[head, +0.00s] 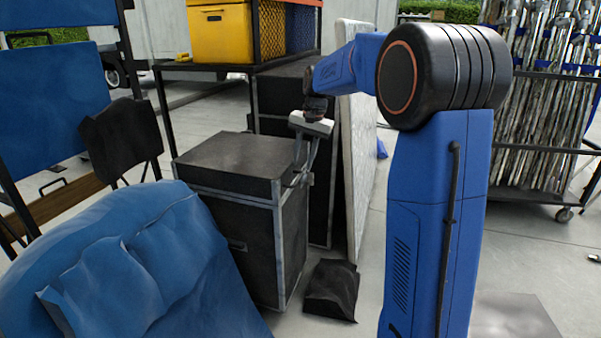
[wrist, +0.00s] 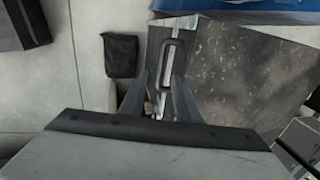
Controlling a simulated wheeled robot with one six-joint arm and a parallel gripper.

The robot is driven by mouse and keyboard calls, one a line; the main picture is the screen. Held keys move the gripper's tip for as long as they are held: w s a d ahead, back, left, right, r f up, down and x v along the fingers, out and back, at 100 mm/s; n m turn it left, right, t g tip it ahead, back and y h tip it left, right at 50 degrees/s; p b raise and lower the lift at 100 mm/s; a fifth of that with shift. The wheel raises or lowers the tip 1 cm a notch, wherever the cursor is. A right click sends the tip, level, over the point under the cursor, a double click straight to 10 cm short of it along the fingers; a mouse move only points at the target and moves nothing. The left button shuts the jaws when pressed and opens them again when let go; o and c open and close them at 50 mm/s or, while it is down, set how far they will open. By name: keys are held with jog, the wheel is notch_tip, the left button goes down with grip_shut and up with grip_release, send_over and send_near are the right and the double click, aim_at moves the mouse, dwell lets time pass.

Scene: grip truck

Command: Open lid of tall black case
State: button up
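The tall black case (head: 250,235) stands upright on the floor left of centre in the head view, with pale metal edging. Its lid (head: 232,158) lies flat and closed on top. My gripper (head: 303,178) points down at the lid's right edge. In the wrist view my gripper (wrist: 160,88) has its two fingers apart, with a gap between them. The scuffed dark top of the case (wrist: 235,75) fills the right side there, and a dark handle (wrist: 170,58) shows just beyond the fingertips. Whether the fingers touch the case cannot be told.
A small black bag (head: 331,288) lies on the floor right of the case. A blue cloth-covered object (head: 130,265) crowds its left front. Another dark case (head: 320,205) and a pale upright panel (head: 356,150) stand close behind. A rack with a yellow bin (head: 220,35) is beyond.

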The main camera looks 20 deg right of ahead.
aim_at(299, 177)
jog(key=shift+w+a+f, duration=0.1)
jog(key=shift+a+f, duration=0.05)
jog(key=shift+f, duration=0.7)
jog(key=shift+w+a+f, duration=0.1)
jog(key=shift+w+f, duration=0.05)
jog(key=shift+f, duration=0.7)
jog(key=shift+w+a+f, duration=0.1)
jog(key=shift+a+f, duration=0.05)
jog(key=shift+f, duration=0.7)
grip_shut()
